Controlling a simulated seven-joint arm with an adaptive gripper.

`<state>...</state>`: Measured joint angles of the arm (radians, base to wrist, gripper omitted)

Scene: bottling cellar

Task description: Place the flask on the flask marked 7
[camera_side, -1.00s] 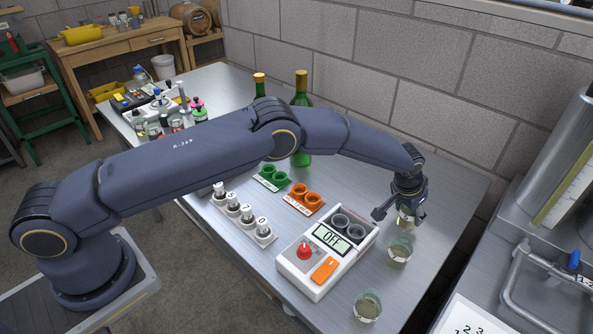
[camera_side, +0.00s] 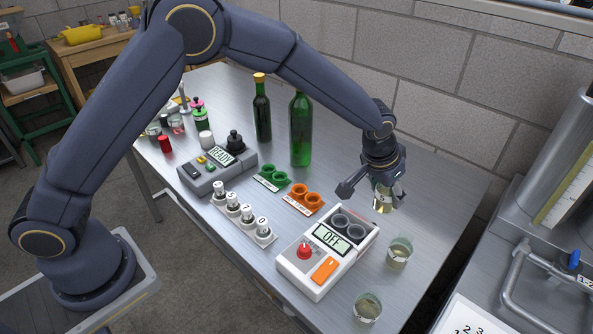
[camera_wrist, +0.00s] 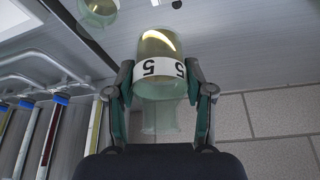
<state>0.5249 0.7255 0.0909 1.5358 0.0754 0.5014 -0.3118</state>
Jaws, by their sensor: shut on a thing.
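My gripper (camera_side: 381,188) is shut on a pale yellow-green flask (camera_side: 383,203), holding it upright or nearly so above the right part of the metal table. In the wrist view the held flask (camera_wrist: 159,48) carries a white band reading 5, upside down, between the fingertips (camera_wrist: 160,76). A second clear flask (camera_side: 399,254) stands on the table, below and right of my gripper. A third flask (camera_side: 368,306) stands nearer the front edge. I cannot read a 7 on either. One standing flask (camera_wrist: 100,8) shows partly at the top of the wrist view.
A white device reading OFF (camera_side: 318,265), with two dark wells, stands left of the flasks. Orange cups (camera_side: 304,197), green cups (camera_side: 272,176) and two bottles (camera_side: 300,130) stand farther back. A block wall (camera_side: 450,110) rises behind; the table's right edge is close.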

